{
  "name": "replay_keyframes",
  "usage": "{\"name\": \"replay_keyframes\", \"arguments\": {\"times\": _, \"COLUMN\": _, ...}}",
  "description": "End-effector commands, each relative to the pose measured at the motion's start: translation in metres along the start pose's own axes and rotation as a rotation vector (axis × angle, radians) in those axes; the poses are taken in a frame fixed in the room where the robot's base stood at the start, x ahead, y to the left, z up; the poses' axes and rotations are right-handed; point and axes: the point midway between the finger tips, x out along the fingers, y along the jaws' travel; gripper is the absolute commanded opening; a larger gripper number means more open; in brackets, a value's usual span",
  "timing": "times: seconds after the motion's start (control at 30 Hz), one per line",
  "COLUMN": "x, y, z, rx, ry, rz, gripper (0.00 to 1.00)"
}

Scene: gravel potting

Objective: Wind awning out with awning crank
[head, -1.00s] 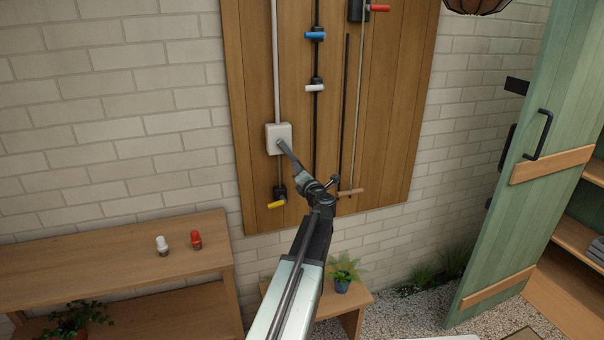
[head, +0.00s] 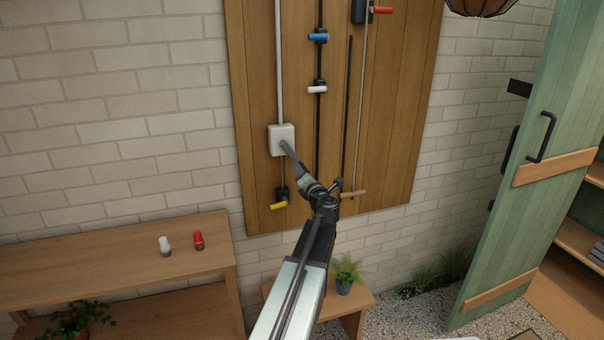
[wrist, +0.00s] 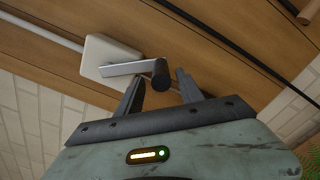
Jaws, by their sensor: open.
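A white box (head: 276,145) with a pipe rising from it is fixed to the wooden board. In the wrist view the box (wrist: 101,58) carries a crank with a flat silver arm (wrist: 124,69) and a black grip (wrist: 161,75). My gripper (wrist: 158,88) is open, with its fingers on either side below the black grip. The grip is near the gap at the fingertips; I cannot tell whether they touch it. The awning itself is not visible.
The board (head: 255,200) also bears blue (head: 318,37), white (head: 317,89), yellow (head: 279,206) and red (head: 383,10) handles, plus a rod with a brown crossbar (head: 353,194). A shelf (head: 120,250) stands left, a small bench (head: 362,308) below, and a green door (head: 550,150) right.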

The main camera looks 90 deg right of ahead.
Motion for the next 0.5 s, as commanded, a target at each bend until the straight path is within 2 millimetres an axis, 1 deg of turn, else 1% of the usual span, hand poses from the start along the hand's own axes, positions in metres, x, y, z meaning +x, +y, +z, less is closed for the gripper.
{"name": "replay_keyframes", "arguments": {"times": 0.03, "x": -0.011, "y": 0.0, "z": 0.0, "rx": 0.0, "ry": -0.001, "rz": -0.001, "gripper": 0.44}}
{"name": "replay_keyframes", "arguments": {"times": 0.2, "x": -0.046, "y": 0.0, "z": 0.0, "rx": 0.001, "ry": -0.001, "rz": 0.0, "gripper": 0.44}}
{"name": "replay_keyframes", "arguments": {"times": 0.3, "x": -0.061, "y": 0.0, "z": 0.001, "rx": 0.001, "ry": 0.0, "rz": 0.001, "gripper": 0.44}}
{"name": "replay_keyframes", "arguments": {"times": 0.4, "x": -0.066, "y": -0.001, "z": 0.001, "rx": 0.001, "ry": 0.001, "rz": 0.002, "gripper": 0.44}}
{"name": "replay_keyframes", "arguments": {"times": 0.5, "x": -0.065, "y": -0.001, "z": 0.002, "rx": 0.001, "ry": 0.001, "rz": 0.002, "gripper": 0.44}}
